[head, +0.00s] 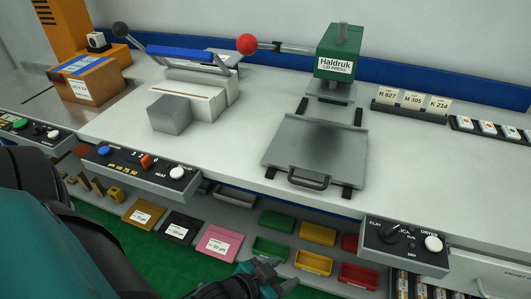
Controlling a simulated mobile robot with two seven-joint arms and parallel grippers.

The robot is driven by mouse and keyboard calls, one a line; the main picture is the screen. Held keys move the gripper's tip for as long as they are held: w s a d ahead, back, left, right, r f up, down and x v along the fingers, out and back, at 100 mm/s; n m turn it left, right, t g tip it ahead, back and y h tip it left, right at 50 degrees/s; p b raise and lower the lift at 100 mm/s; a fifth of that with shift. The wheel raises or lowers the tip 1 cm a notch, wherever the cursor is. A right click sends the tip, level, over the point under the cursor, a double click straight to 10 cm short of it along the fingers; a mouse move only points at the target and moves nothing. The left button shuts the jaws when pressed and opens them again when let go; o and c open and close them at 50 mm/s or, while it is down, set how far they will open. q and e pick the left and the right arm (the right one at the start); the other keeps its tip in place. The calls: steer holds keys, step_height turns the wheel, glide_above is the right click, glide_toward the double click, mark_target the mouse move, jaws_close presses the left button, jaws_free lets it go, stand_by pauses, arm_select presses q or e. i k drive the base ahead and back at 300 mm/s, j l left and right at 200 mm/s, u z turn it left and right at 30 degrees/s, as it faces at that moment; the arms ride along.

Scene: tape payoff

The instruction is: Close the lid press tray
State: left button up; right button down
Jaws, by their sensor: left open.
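The lid press (338,48) is a green block labelled "Haldruk LID PRESS", with a long lever ending in a red ball, at the back of the white bench. Its tray (318,148) is a flat grey plate on two dark rails. The tray sits pulled out toward me, in front of the press, with empty rail showing behind it. A dark handle (309,181) is on its front edge. My left gripper (275,277) is open and empty, low at the bottom centre, below the bench edge and apart from the handle. My right gripper is not in view.
Control panels (405,246) and (138,167) jut out along the bench front. Coloured bins (318,233) stand on a shelf below. A sealer with a blue bar (180,53) stands left of the press. Labelled cards (412,98) stand at right. Bench beside the tray is clear.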

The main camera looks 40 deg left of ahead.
mark_target(326, 152)
steer(key=u, duration=0.85)
